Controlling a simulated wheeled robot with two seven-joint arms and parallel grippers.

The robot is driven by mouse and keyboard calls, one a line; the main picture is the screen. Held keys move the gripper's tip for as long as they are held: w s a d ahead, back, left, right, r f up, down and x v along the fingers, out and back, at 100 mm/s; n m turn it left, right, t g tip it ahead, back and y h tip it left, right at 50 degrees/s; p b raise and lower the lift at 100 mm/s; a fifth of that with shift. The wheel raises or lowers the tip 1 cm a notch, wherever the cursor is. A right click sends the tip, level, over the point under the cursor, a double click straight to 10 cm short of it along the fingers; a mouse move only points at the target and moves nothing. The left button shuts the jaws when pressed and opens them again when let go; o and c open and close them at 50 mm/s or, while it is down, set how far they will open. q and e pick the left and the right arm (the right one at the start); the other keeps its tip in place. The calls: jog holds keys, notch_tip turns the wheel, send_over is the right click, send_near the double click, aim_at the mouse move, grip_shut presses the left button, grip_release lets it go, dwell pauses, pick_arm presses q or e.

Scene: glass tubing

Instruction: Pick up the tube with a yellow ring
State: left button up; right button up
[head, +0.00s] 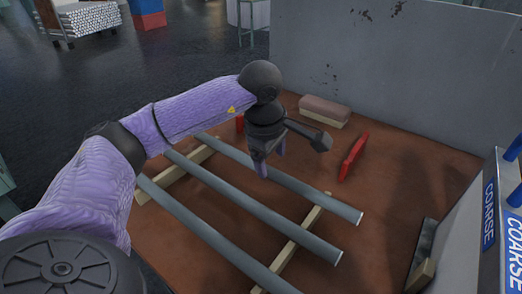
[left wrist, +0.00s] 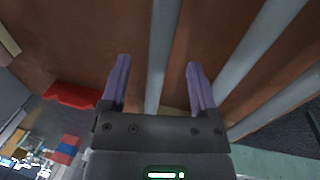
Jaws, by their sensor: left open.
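Three long grey tubes lie side by side in the head view: a far one (head: 310,192), a middle one (head: 240,207) and a near one (head: 205,235). I see no yellow ring on any of them. My left gripper (head: 264,168) is over the far tube, pointing down, and its arm hides part of the tubes. In the left wrist view the open gripper (left wrist: 158,63) has one tube (left wrist: 161,40) showing between its purple fingers, not gripped. Two more tubes (left wrist: 258,45) (left wrist: 285,99) lie to the right there. My right gripper is not seen.
The tubes rest across two pale wooden bars (head: 301,233) (head: 186,168) on a brown surface (head: 375,215). A red piece (head: 353,157) and a pinkish block (head: 325,111) lie beyond them. A grey panel (head: 400,70) stands at the back. Blue "COARSE" signs (head: 488,213) are at right.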

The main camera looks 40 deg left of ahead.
aim_at(271, 170)
pick_arm(q)
jog(key=f, duration=0.1)
jog(key=f+b, duration=0.1)
jog(key=f, duration=0.1)
jog(key=shift+w+a+f, duration=0.15)
jog(key=shift+w+f, duration=0.1)
jog(key=shift+f, duration=0.15)
jog(key=shift+w, duration=0.1)
jog(key=shift+c, duration=0.6)
grip_shut()
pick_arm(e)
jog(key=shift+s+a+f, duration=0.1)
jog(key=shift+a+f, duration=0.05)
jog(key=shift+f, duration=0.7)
